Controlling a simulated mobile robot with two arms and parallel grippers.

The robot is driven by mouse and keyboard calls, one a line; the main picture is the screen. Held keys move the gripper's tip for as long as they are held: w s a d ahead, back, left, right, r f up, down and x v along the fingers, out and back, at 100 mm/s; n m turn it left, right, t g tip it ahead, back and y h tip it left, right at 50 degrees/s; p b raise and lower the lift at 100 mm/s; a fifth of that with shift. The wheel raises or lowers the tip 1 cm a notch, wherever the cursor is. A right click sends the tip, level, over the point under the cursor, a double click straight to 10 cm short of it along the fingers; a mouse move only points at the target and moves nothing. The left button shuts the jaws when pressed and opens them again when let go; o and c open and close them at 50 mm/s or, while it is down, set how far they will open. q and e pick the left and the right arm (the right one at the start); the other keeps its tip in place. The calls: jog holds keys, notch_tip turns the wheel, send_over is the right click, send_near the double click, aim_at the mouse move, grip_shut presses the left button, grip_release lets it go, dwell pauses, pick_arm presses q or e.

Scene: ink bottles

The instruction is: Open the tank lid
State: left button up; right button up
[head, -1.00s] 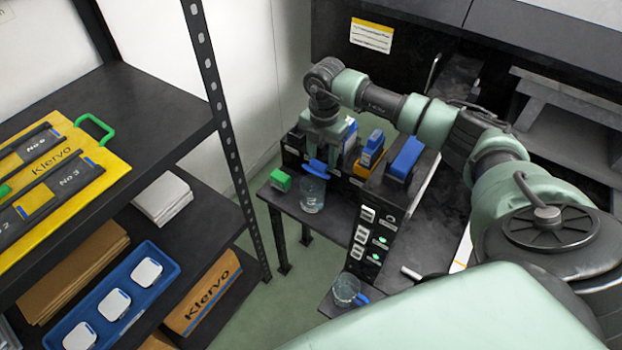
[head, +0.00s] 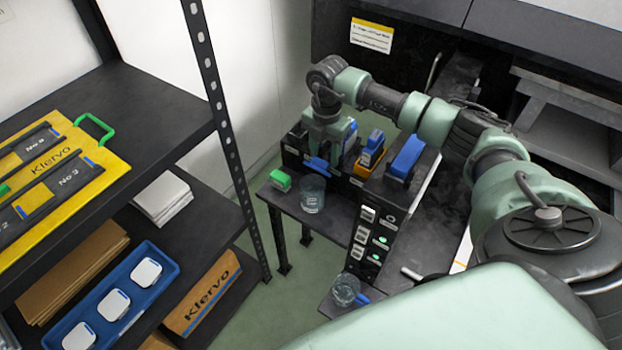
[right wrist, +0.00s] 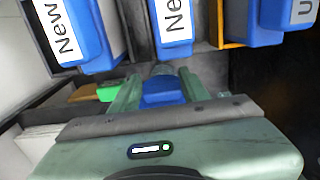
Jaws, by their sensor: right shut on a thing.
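My right gripper (head: 322,150) reaches down at the front of the dark tank unit (head: 368,222). It is shut on a small blue piece (head: 317,165), which shows just above a clear beaker (head: 312,195). In the right wrist view, the blue piece (right wrist: 165,92) lies between the fingers of my right gripper (right wrist: 160,78). I cannot tell whether it is the tank lid or how it joins the unit. Blue blocks stand on the unit, one at the middle (head: 371,147) and one at the right (head: 406,157). In the right wrist view, several blue blocks carry white labels. My left gripper is not in view.
A green-topped box (head: 280,181) stands left of the beaker on a dark shelf. A second beaker (head: 346,289) with a blue part stands lower down. A shelf rack (head: 160,105) with a yellow case and blue tray (head: 150,251) fills the left.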

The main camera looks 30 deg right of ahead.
jog(key=shift+w+d+f, duration=0.15)
jog(key=shift+d+f, duration=0.05)
jog(key=shift+d, duration=0.25)
jog(key=shift+d+f, duration=0.1)
jog(key=shift+d, duration=0.1)
jog(key=o, duration=0.8)
jog(key=shift+w, duration=0.1)
notch_tip(320, 180, up, 9)
jog(key=p, duration=0.6)
jog(key=shift+p, duration=0.35)
dwell(0.4)
